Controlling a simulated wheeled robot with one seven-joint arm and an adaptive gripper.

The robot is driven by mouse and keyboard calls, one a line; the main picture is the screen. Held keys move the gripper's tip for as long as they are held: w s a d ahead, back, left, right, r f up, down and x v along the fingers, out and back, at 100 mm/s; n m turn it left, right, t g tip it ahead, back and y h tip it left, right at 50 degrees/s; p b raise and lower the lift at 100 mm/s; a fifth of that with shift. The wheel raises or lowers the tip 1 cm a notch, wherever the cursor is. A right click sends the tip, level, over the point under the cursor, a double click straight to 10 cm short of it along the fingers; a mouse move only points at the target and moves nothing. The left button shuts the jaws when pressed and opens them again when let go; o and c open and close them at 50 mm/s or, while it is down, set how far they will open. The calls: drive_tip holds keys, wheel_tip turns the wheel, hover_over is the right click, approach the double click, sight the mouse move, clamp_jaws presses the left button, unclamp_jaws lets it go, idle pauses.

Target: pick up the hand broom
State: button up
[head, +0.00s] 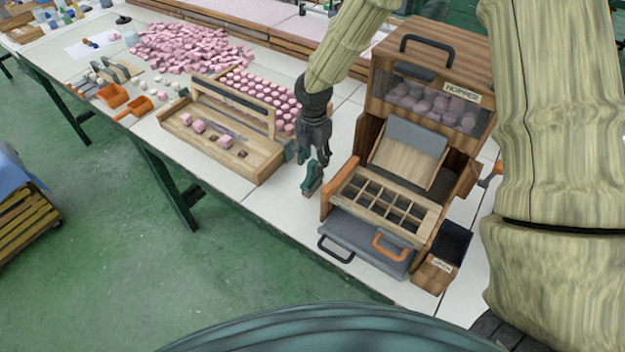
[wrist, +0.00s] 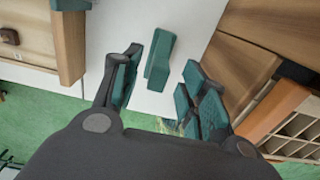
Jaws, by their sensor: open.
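The hand broom looks to be the small teal piece (head: 311,177) with a brownish lower end, on the white table near its front edge, between the wooden tray and the hopper machine. In the wrist view a teal block (wrist: 158,60) lies between my fingers, with a gap on both sides. A few pale bristles show lower down, partly hidden by my gripper's body. My gripper (head: 318,160) points down right over the broom; its teal-padded fingers (wrist: 163,68) are spread and do not appear to grip anything. Whether a finger touches the broom, I cannot tell.
A wooden tray (head: 262,172) with pink cubes stands close on the left. The wooden hopper machine (head: 372,122) with a compartment grid (head: 432,212) stands close on the right. A heap of pink pieces (head: 190,48) lies farther back left. A narrow strip of bare table separates tray and machine.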

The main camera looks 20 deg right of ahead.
sight(312, 171)
drive_tip(key=shift+s+a+f+p, duration=0.1)
drive_tip(key=shift+f+p, duration=0.35)
drive_tip(key=shift+f, duration=0.9)
drive_tip(key=shift+a+f+p, duration=0.1)
drive_tip(key=shift+f+p, duration=0.3)
drive_tip(key=shift+f, duration=0.9)
clamp_jaws()
